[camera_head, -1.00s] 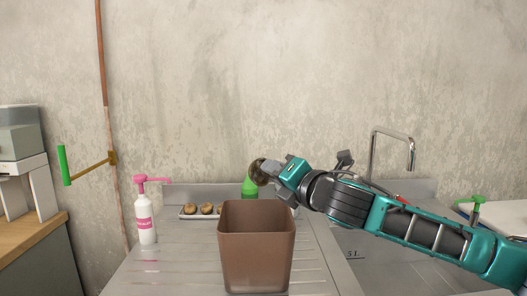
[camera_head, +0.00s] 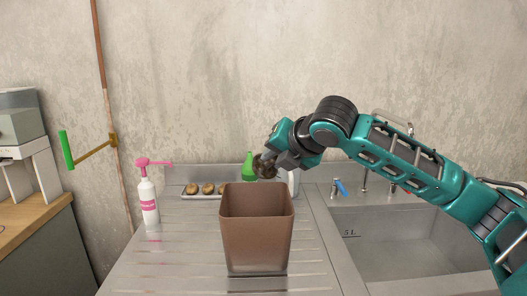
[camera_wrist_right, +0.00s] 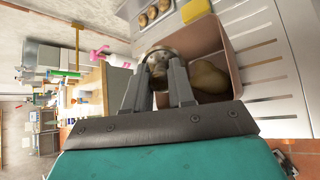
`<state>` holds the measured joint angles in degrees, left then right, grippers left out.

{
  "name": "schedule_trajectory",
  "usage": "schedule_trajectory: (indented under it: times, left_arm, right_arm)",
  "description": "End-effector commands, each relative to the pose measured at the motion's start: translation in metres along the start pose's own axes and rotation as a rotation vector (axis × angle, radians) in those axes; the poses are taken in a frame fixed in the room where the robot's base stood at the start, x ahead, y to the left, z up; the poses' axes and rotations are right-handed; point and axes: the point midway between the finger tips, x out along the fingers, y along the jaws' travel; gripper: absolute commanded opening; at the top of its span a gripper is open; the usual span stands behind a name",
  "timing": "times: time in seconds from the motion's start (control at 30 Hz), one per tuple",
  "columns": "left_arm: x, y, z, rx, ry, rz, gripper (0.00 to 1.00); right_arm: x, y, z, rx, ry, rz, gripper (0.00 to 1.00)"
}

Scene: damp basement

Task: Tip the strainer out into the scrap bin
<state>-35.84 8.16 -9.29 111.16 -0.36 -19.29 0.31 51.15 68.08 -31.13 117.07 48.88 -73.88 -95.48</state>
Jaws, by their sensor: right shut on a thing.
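The strainer (camera_head: 264,167), a small dark round cup with a metallic rim, is in the jaws of my right gripper (camera_head: 271,160). In the right wrist view the strainer (camera_wrist_right: 160,53) sits between the fingertips. The brown scrap bin (camera_head: 256,240) stands upright on the drainboard, and the strainer is just above its back rim. In the right wrist view a brown lumpy thing (camera_wrist_right: 213,73) lies inside the bin (camera_wrist_right: 232,38). Whether the strainer still holds anything is not clear. My left gripper is not in view.
A white tray (camera_head: 187,196) with several brown round pieces lies behind the bin, beside a green bottle (camera_head: 248,168). A white and pink pump bottle (camera_head: 149,205) stands at left. The steel sink (camera_head: 410,245) is at right, with a tap behind.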

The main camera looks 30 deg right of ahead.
Motion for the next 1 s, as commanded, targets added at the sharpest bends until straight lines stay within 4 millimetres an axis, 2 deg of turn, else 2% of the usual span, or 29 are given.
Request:
schedule_trajectory:
  times: [0.37, 0.83, 1.0]
  left_arm:
    - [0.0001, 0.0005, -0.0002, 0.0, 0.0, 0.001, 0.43]
    - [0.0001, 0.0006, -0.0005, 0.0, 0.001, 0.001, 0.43]
    - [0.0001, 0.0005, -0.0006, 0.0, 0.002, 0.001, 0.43]
  right_arm:
    - [-0.001, 0.0031, 0.003, -0.033, 0.106, -0.129, 0.0]
    - [-0.0056, 0.0082, 0.0071, -0.14, 0.417, -0.502, 0.0]
    - [-0.0063, 0.0075, 0.0077, -0.162, 0.464, -0.564, 0.0]
